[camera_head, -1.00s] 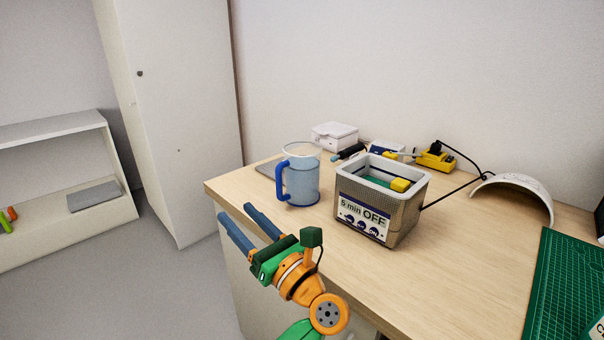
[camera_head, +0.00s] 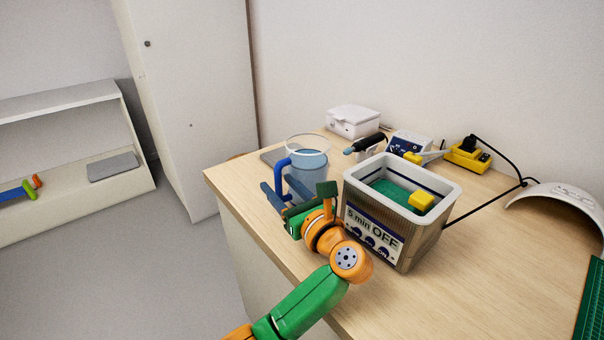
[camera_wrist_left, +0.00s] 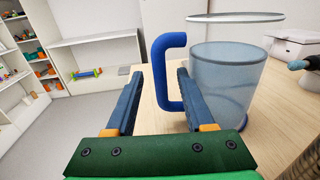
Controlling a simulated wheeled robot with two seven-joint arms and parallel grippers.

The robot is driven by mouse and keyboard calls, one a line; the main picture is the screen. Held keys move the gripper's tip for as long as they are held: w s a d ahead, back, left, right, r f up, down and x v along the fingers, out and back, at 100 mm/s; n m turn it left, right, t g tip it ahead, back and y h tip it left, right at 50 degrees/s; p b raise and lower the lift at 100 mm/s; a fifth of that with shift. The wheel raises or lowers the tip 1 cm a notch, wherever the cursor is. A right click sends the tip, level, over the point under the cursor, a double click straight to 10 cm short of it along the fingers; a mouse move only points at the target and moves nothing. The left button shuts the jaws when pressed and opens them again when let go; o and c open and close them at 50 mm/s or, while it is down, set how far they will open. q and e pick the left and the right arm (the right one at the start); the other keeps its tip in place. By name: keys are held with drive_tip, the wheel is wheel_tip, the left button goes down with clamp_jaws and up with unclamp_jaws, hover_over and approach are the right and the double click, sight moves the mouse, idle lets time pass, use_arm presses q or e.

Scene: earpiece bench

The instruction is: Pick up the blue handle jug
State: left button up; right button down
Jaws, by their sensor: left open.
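The blue handle jug (camera_head: 308,168) stands upright on the table near its left end. It is a translucent blue jug with a clear rim and a solid blue handle on its left side. My left gripper (camera_head: 276,196) is open at the jug's handle side and partly covers the jug's lower part. In the left wrist view the handle (camera_wrist_left: 162,72) shows between the two open fingers (camera_wrist_left: 158,95), toward the right finger. The jug body (camera_wrist_left: 225,85) is right of and beyond the right finger. I cannot tell whether a finger touches the jug. My right gripper is not in view.
An ultrasonic cleaner (camera_head: 400,215) with a yellow and green content stands just right of my left arm. Behind are a white box (camera_head: 354,121), a blue-white device (camera_head: 408,143) and a yellow tool stand (camera_head: 467,155). A white curved shell (camera_head: 558,200) and green mat (camera_head: 592,310) lie right.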

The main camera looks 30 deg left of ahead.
use_arm(q)
drive_tip(key=shift+d, duration=0.1)
clamp_jaws()
drive_tip(key=shift+r, duration=0.1)
idle(1.1)
